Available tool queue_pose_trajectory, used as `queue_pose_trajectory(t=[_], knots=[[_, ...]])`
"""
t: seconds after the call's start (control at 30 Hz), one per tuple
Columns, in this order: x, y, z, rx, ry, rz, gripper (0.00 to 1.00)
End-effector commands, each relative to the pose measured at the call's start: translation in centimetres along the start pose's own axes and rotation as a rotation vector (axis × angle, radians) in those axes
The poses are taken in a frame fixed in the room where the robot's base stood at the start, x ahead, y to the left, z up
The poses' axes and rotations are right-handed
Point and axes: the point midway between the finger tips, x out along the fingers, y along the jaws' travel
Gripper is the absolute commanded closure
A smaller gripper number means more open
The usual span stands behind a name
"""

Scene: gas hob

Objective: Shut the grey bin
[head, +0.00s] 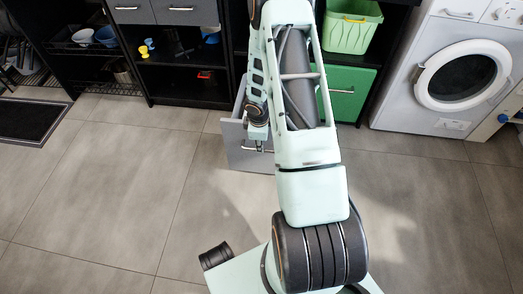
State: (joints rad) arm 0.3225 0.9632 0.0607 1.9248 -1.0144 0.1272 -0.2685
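The grey bin (240,160) is a pull-out drawer low in the black cabinet. It stands pulled out, its grey front clear of the cabinet, with a bar handle (262,149) on that front. My arm covers its right part and much of its inside. My gripper (259,139) hangs down at the bin, just above or at the handle. The picture is too small to tell whether it touches the handle or whether its fingers are open or shut.
A green bin front (347,94) sits flush in the cabinet to the right, under a light green basket (351,27). A white washing machine (450,75) stands further right. Open shelves (180,80) are at left. The tiled floor (130,180) in front is clear.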

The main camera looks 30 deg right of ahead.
Motion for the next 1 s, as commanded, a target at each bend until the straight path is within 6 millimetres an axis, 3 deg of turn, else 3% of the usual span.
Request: queue_pose_trajectory(t=[0.03,0.2,0.63,0.9,1.0], knots=[[1.4,-0.1,0.0,-0.001,0.000,-0.001,0.73],[3.6,0.0,0.0,0.000,0.000,0.001,0.73],[4.4,0.1,0.0,0.000,0.000,0.001,0.73],[4.4,0.1,0.0,0.000,0.000,0.001,1.00],[4.4,0.1,0.0,0.000,0.000,0.001,1.00]])
